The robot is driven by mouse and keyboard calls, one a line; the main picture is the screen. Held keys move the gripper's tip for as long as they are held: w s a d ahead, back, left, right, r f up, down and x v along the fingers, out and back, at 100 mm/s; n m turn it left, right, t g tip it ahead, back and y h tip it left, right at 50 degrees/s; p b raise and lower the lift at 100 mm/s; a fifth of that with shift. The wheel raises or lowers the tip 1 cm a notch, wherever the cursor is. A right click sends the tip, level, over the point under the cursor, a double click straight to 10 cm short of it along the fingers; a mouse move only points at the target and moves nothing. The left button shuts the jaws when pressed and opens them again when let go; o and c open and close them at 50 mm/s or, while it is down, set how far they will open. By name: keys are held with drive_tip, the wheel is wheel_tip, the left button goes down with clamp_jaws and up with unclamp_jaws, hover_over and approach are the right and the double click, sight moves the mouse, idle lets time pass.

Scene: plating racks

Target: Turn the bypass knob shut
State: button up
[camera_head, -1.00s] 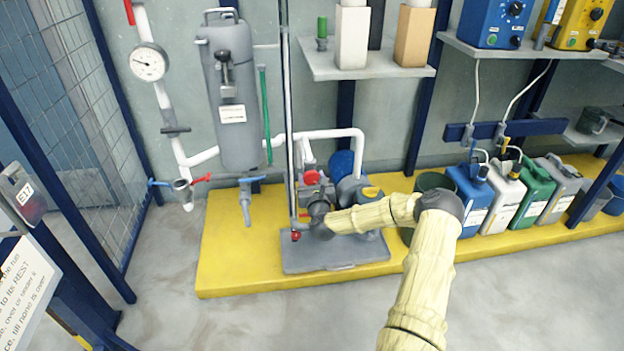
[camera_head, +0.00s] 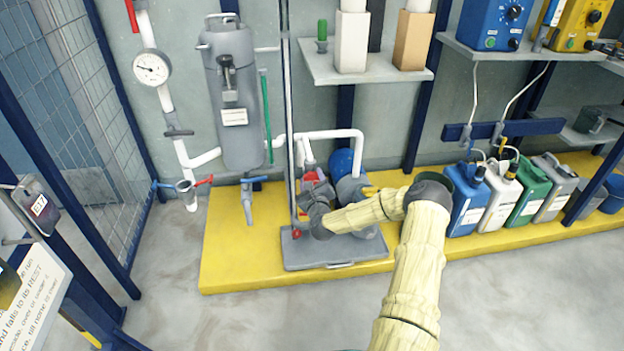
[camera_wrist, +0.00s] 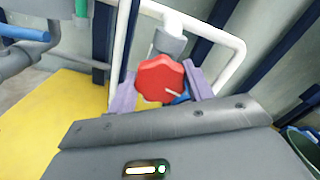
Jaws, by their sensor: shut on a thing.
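The bypass knob is a red, lobed knob (camera_wrist: 160,80) on a grey stem against a white pipe in the wrist view. My gripper (camera_wrist: 162,92) has one pale purple finger on each side of it and is shut on it. In the head view my gripper (camera_head: 312,190) is at the pump unit, at the end of my yellow-sleeved arm. Only a little red shows there, as my gripper covers most of the knob.
The pump unit stands on a grey base plate (camera_head: 335,250) on a yellow platform (camera_head: 235,265). A grey cylinder (camera_head: 235,110) and a pressure gauge (camera_head: 152,68) are to the left. Several jerrycans, including a blue one (camera_head: 467,205), stand to the right. The front floor is clear.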

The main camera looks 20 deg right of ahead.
drive_tip(key=shift+d, duration=0.1)
drive_tip(key=o, duration=1)
drive_tip(key=shift+s, duration=0.1)
drive_tip(key=p+v, duration=0.6)
drive_tip(key=v, duration=1.1)
drive_tip(key=shift+s, duration=0.15)
